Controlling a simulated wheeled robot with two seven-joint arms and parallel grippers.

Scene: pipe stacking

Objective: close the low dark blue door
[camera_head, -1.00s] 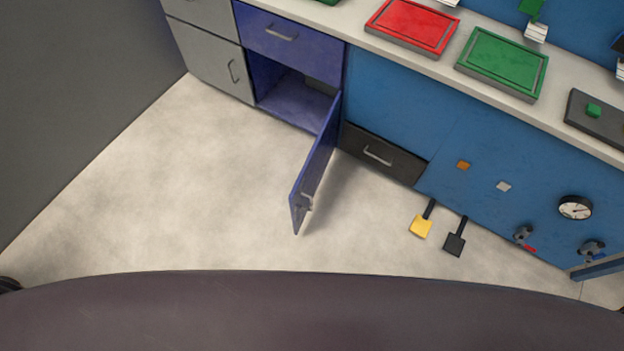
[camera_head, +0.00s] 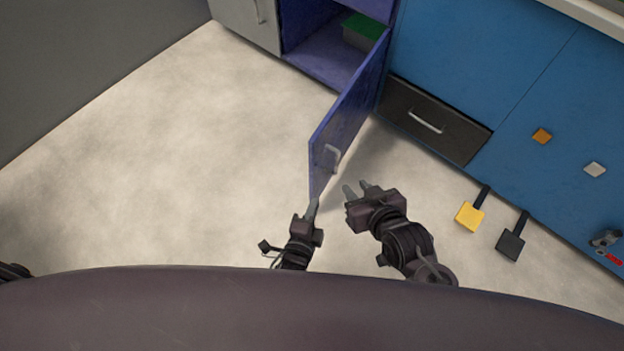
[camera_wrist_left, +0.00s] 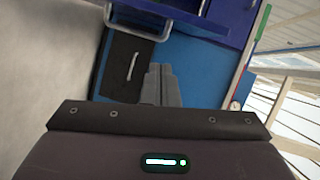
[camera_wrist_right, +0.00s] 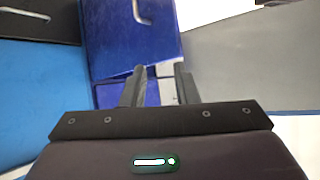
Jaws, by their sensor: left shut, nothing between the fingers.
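The low dark blue door (camera_head: 346,123) stands wide open in the head view, swung out from the right side of its cabinet (camera_head: 318,60). Its grey handle (camera_head: 331,157) is on the face turned to the right. My left gripper (camera_head: 313,206) is shut and empty, close to the door's free edge; I cannot tell whether it touches. Its closed fingers show in the left wrist view (camera_wrist_left: 161,84). My right gripper (camera_head: 358,189) is open and empty, right of the door and below the handle. In the right wrist view its fingers (camera_wrist_right: 158,86) are apart, with blue panels beyond.
A green-topped box (camera_head: 362,32) sits inside the cabinet. A black drawer (camera_head: 433,121) is right of the door. A yellow pedal (camera_head: 470,215) and a black pedal (camera_head: 511,244) stick out low at the right. The floor (camera_head: 180,150) left of the door is clear.

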